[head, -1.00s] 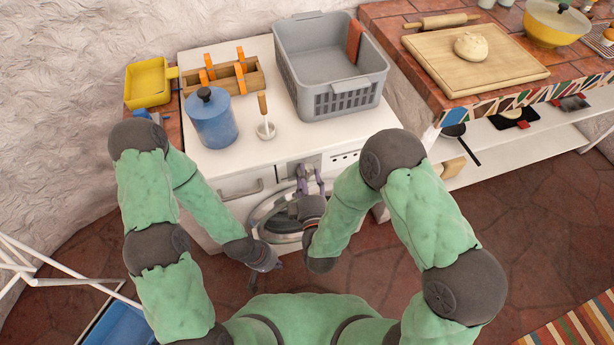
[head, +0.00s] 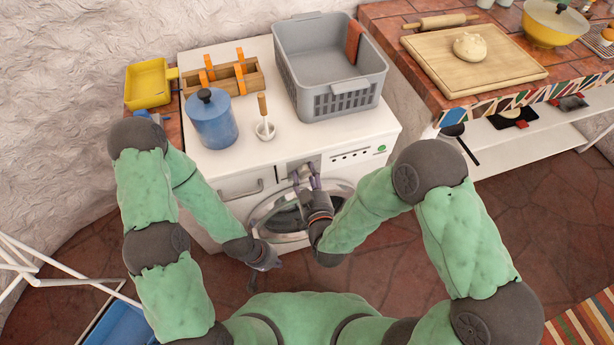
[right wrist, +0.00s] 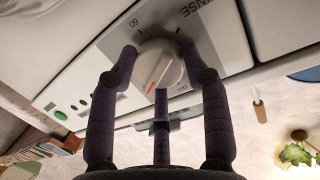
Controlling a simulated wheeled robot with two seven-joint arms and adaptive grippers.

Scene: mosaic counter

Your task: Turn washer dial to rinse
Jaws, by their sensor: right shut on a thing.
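The washer (head: 350,133) is a white front-loader with a round glass door. Its white dial (right wrist: 158,65) has a raised grip bar, slanted in the right wrist view, on a grey panel marked "60" and "RINSE" (right wrist: 205,12).
On the washer top stand a grey basket (head: 340,103), a blue canister (head: 212,122), a wooden holder (head: 238,80) and a wooden-handled tool (head: 263,115). A green button (head: 381,149) sits on the panel's right. A tiled counter with a board (head: 472,60) is at the right.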

